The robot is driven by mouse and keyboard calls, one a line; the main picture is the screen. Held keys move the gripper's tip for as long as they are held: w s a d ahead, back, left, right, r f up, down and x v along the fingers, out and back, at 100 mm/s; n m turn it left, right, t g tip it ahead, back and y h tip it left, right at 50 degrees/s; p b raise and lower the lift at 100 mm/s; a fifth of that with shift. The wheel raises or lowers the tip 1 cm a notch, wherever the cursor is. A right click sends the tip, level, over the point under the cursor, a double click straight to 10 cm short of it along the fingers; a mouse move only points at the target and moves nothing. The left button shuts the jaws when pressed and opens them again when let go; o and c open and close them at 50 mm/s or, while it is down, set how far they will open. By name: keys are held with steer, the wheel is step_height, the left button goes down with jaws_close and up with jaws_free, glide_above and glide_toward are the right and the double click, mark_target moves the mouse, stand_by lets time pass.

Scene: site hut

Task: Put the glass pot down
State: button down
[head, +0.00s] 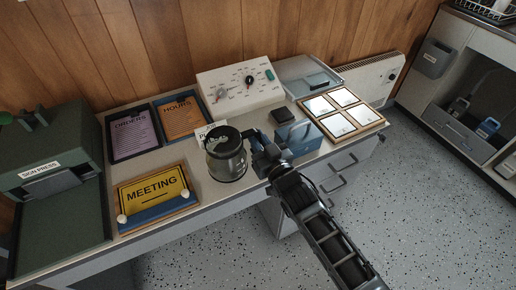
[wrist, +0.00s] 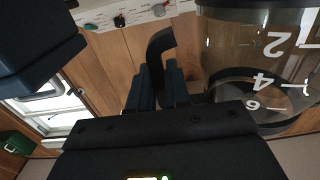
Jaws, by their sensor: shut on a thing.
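The glass pot (head: 227,163) has a dark lid and clear sides, and it stands upright at the front middle of the desk (head: 222,197). I cannot tell whether its base touches the desk top. My gripper (head: 252,139) is at the pot's right side, shut on the pot, seemingly at its dark handle. In the wrist view the pot (wrist: 258,50) fills the upper right, with white numbers on its glass. The dark curved handle (wrist: 158,50) rises between my gripper's fingers (wrist: 158,88) there.
A yellow MEETING sign (head: 154,194) lies left of the pot. Behind are a PULL-like card (head: 208,130), partly hidden, and a white control box (head: 240,85). A blue box (head: 298,137) and framed white tiles (head: 343,112) are to the right. A green sign press (head: 52,160) stands far left.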

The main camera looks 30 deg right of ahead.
steer(key=shift+f+b, duration=0.7)
steer(key=shift+f, duration=0.5)
steer(key=shift+f, duration=0.15)
steer(key=c, duration=1.1)
jaws_free()
steer(key=shift+r, duration=0.2)
steer(key=s+b, duration=0.1)
steer(key=s, duration=1.1)
steer(key=shift+f+b, duration=0.1)
steer(key=shift+b, duration=0.25)
